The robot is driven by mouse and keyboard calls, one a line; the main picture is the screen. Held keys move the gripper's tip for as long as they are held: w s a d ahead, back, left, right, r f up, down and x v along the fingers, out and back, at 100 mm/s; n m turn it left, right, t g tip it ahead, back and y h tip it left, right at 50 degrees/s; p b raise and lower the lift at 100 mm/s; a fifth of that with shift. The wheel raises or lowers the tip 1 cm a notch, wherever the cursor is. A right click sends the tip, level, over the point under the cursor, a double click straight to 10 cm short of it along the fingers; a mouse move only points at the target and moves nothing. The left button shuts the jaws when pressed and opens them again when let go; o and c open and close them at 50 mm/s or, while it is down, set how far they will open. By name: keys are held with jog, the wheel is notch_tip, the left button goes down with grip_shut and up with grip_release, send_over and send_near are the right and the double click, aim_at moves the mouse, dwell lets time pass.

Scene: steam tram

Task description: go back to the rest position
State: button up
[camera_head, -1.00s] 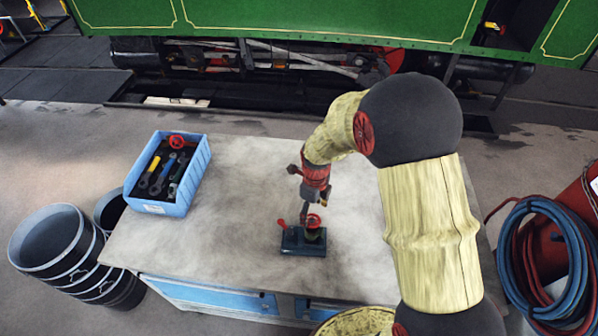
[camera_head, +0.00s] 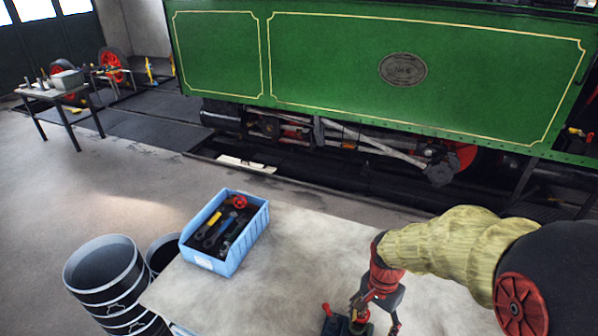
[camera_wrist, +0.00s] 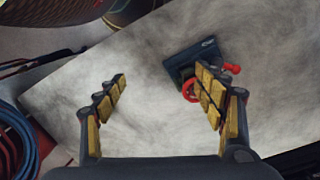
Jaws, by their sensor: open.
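My gripper (camera_head: 378,304) is at the lower right in the head view, above the grey workbench (camera_head: 300,240). In the wrist view my gripper (camera_wrist: 165,95) has its two padded fingers wide apart, with nothing between them. A small dark device with red handles (camera_head: 337,322) stands on the bench, cut off by the bottom edge of the head view. In the wrist view the device (camera_wrist: 190,58) is at the upper right, partly hidden behind the right finger. I cannot tell whether that finger touches it.
A blue bin (camera_head: 228,262) with several tools stands on the bench's left part. Black buckets (camera_head: 105,270) stand on the floor left of the bench. A green steam tram (camera_head: 330,65) stands behind it. Blue and red hoses (camera_wrist: 15,140) show at the left in the wrist view.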

jog(key=s+r+n+t+b, duration=0.6)
jog(key=s+r+n+b, duration=0.2)
jog(key=s+b, duration=0.3)
jog(key=n+b, duration=0.1)
jog(key=b, duration=0.2)
jog(key=shift+s+r+t, duration=0.25)
jog(key=shift+r+t, duration=0.05)
jog(key=shift+w, duration=0.1)
jog(key=shift+c, duration=0.4)
